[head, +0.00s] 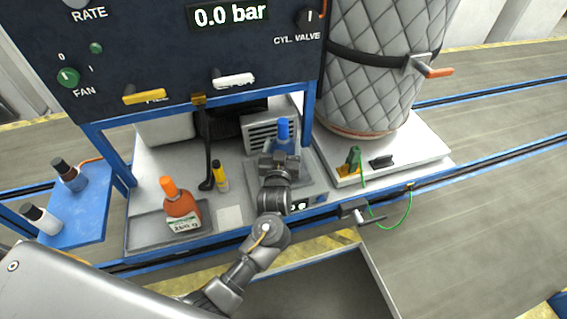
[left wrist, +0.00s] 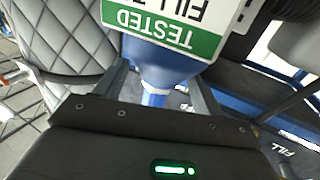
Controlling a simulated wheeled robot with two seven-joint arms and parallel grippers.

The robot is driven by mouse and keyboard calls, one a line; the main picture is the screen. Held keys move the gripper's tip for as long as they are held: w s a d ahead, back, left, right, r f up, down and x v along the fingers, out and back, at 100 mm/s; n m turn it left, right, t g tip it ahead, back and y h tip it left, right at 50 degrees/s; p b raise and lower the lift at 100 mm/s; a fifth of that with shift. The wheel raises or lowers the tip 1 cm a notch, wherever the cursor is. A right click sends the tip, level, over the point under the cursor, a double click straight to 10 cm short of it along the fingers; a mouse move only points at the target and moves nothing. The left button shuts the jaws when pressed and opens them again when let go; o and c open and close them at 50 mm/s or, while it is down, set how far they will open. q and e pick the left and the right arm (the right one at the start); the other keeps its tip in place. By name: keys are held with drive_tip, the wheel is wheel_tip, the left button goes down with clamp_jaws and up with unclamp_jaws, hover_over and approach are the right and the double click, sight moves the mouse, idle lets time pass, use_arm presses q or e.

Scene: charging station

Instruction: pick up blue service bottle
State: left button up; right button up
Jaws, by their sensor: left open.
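In the left wrist view the bottle (left wrist: 162,68) appears upside down, with a white and green "TESTED" label. Its shoulder and neck lie between the two spread fingers of my left gripper (left wrist: 158,88). I cannot tell whether either finger touches it. My right gripper is not in view.
The control panel (head: 190,60) overhangs the deck. A quilted cylinder (head: 380,65) stands to the right. A blue side shelf (head: 82,208) carries two bottles.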

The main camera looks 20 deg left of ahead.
use_arm(q)
drive_tip(key=shift+w+a+f, duration=0.1)
drive_tip(key=shift+w+a, duration=0.05)
drive_tip(key=shift+w, duration=0.6)
drive_tip(key=shift+s, duration=0.15)
drive_tip(key=shift+c, duration=0.6)
drive_tip(key=shift+r, duration=0.2)
clamp_jaws()
